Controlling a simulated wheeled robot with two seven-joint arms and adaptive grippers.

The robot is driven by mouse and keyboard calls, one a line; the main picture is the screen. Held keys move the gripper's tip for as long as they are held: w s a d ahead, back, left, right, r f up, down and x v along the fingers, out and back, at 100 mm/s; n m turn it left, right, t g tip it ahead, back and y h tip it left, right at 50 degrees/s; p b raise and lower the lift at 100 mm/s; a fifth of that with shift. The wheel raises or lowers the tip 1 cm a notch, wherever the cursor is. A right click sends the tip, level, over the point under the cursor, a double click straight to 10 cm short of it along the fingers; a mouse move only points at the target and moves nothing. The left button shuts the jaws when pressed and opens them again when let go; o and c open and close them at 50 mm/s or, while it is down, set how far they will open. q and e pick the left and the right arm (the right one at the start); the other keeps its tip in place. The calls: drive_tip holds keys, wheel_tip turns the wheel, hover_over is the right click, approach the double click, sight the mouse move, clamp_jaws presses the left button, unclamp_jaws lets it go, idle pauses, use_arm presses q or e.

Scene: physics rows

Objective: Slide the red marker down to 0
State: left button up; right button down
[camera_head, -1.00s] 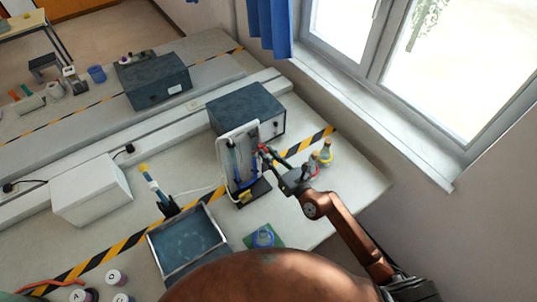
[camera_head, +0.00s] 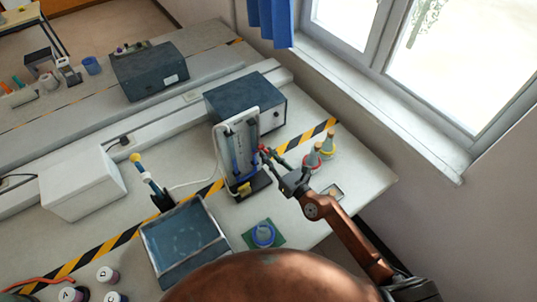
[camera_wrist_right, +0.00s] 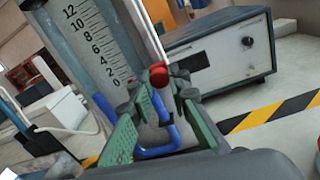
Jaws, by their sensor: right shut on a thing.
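The red marker (camera_wrist_right: 158,75) is between the fingers of my right gripper (camera_wrist_right: 153,108), which is shut on it. The marker is beside the low end of the white scale (camera_wrist_right: 93,45), whose printed numbers run from 12 at the top to 0. A small red tip shows close to the 0 mark. In the head view, the scale board stands upright on the dark base of the stand (camera_head: 250,188). My right gripper (camera_head: 272,160) reaches it from the right, and the red marker (camera_head: 264,149) shows at its tip. My left gripper is not in view.
A dark box (camera_head: 245,100) stands behind the stand. Two flasks (camera_head: 312,162) are right of the gripper, close to my arm. A blue cup (camera_head: 263,235) on a green mat and a grey tray (camera_head: 185,240) are in front. Bare bench lies near the right edge.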

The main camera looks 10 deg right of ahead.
drive_tip(key=shift+f, duration=0.3)
drive_tip(key=c, duration=2.2)
unclamp_jaws()
drive_tip(key=shift+c, duration=0.2)
drive_tip(key=o, duration=0.4)
drive_tip(key=shift+r, duration=0.1)
drive_tip(key=v, duration=1.2)
